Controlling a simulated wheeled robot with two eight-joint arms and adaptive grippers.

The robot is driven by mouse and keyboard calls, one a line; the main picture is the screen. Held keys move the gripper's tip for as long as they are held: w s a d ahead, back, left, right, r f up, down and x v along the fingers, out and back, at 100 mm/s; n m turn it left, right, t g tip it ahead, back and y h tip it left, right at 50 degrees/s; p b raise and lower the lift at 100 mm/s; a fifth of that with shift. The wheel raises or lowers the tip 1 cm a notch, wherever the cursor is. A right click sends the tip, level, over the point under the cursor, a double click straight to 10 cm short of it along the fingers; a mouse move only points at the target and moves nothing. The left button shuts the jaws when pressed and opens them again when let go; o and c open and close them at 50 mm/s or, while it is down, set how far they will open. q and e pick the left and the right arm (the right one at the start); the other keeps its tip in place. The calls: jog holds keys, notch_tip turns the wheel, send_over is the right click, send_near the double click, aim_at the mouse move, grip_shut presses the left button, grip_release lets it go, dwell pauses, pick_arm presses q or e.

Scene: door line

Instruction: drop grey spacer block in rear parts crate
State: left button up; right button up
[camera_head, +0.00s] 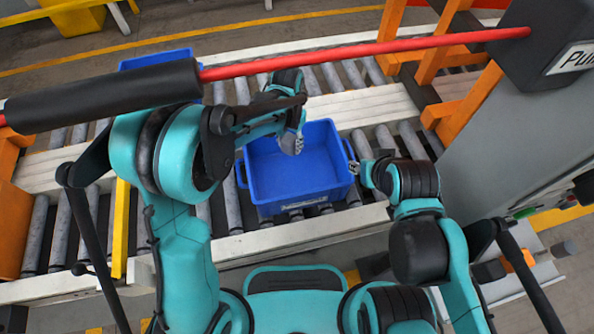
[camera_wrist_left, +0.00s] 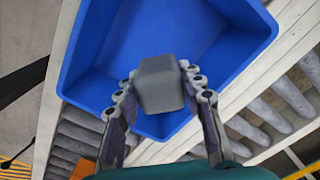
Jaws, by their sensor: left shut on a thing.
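The grey spacer block (camera_wrist_left: 160,84) is between the fingers of my left gripper (camera_wrist_left: 157,92), which is shut on it. Below it in the left wrist view is an open blue crate (camera_wrist_left: 95,45). In the head view my left gripper (camera_head: 291,143) is over the back part of the blue crate (camera_head: 300,180) on the roller conveyor; the block is hard to make out there. The visible crate floor is bare. My right gripper (camera_head: 362,172) is by the crate's right side; its fingers are too small to judge.
A red bar (camera_head: 370,49) crosses above the conveyor. Orange posts (camera_head: 466,98) and a grey cabinet (camera_head: 495,145) stand at the right.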

pick_arm(q)
notch_tip(320, 180, down, 2)
jog(key=shift+f+b, duration=0.1)
jog(key=shift+b, duration=0.4)
jog(key=o, duration=1.3)
jog(key=shift+c, duration=0.2)
notch_tip(320, 180, up, 12)
jog(key=shift+r, duration=0.1)
